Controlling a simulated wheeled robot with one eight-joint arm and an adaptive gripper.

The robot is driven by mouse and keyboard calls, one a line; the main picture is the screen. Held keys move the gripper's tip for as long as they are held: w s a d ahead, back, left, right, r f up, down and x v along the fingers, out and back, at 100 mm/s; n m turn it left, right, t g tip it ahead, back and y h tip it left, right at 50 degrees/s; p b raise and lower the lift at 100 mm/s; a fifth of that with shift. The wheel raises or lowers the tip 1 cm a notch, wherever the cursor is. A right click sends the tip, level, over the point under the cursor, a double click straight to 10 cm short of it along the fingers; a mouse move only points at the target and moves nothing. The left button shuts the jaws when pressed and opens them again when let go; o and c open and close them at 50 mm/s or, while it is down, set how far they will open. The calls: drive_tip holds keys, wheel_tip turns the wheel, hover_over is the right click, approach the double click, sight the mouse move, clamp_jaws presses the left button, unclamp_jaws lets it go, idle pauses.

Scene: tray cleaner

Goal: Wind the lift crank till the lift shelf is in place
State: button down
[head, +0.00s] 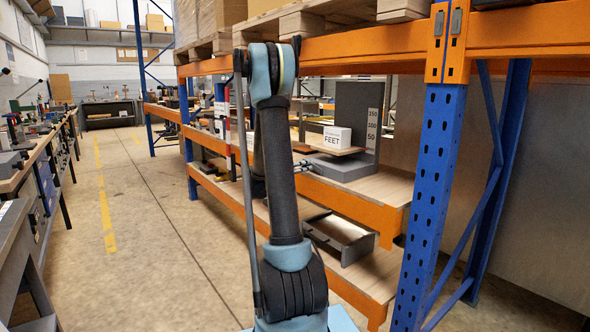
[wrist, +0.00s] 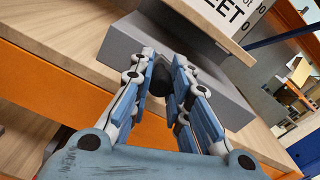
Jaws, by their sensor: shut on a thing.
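The lift is a grey block (head: 345,167) with a tall dark grey back plate (head: 358,112), standing on a wooden rack shelf. Its wooden lift shelf (head: 336,151) sits low, just above the block and below the 50 mark on the white scale (head: 372,128). A white box (head: 331,137) marked FEET rests on it. In the wrist view my gripper (wrist: 168,74) is shut on a dark round knob (wrist: 160,82), the lift crank's handle, in front of the grey block.
An orange rack beam (head: 352,204) runs along the shelf's front edge, with a blue upright (head: 432,200) to the right. A grey tray (head: 340,238) lies on the lower shelf. The aisle floor (head: 150,210) on the left is clear, with workbenches beyond.

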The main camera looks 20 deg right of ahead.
idle(0.4)
drive_tip(key=c, duration=1.5)
unclamp_jaws()
drive_tip(key=shift+c, duration=0.2)
drive_tip(key=shift+s+a+f, duration=0.1)
drive_tip(key=shift+a, duration=0.35)
drive_tip(key=shift+o, duration=0.5)
drive_tip(key=v, duration=1.1)
